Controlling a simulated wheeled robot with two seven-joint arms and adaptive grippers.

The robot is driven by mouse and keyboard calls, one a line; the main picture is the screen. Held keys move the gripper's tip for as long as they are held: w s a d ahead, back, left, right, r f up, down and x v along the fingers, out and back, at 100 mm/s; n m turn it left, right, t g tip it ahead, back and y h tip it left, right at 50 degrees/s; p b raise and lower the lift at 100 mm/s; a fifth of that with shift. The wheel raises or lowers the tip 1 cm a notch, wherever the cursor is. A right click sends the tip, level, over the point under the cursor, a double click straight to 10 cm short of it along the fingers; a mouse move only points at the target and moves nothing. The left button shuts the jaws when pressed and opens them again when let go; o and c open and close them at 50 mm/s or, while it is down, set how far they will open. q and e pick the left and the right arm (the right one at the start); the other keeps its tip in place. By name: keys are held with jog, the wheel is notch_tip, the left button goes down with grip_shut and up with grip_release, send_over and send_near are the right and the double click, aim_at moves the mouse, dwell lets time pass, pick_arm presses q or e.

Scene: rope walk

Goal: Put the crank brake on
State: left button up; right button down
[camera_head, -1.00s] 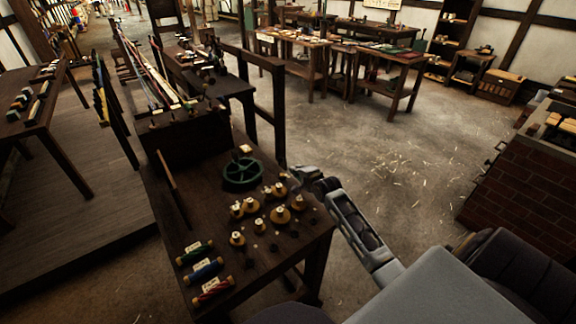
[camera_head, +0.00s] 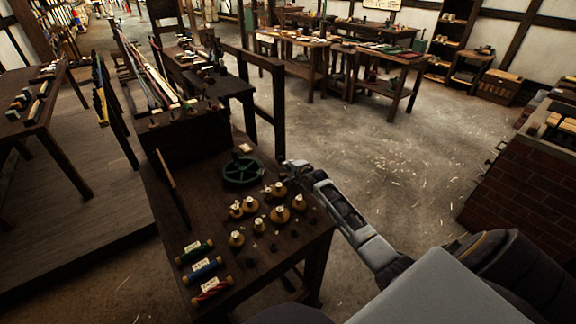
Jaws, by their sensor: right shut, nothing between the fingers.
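A green spoked wheel (camera_head: 243,171) lies on the dark wooden bench (camera_head: 165,213) in the middle of the view. My right gripper (camera_head: 286,169) is at the right edge of the bench, just right of the wheel and apart from its rim. It looks shut and empty. A slim wooden bar (camera_head: 172,186) stands tilted on the left side of the bench. I cannot tell which part is the crank brake; it may be small or hidden by the gripper. My left gripper is not in view.
Several brass weights (camera_head: 280,214) with white tops stand on the bench below the wheel and gripper. Three coloured spools (camera_head: 206,271) lie at its near left. A dark box (camera_head: 185,140) with stretched strands stands behind.

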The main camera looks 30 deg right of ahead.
aim_at(279, 164)
jog(key=shift+x, duration=1.05)
jog(key=shift+w+r, duration=0.1)
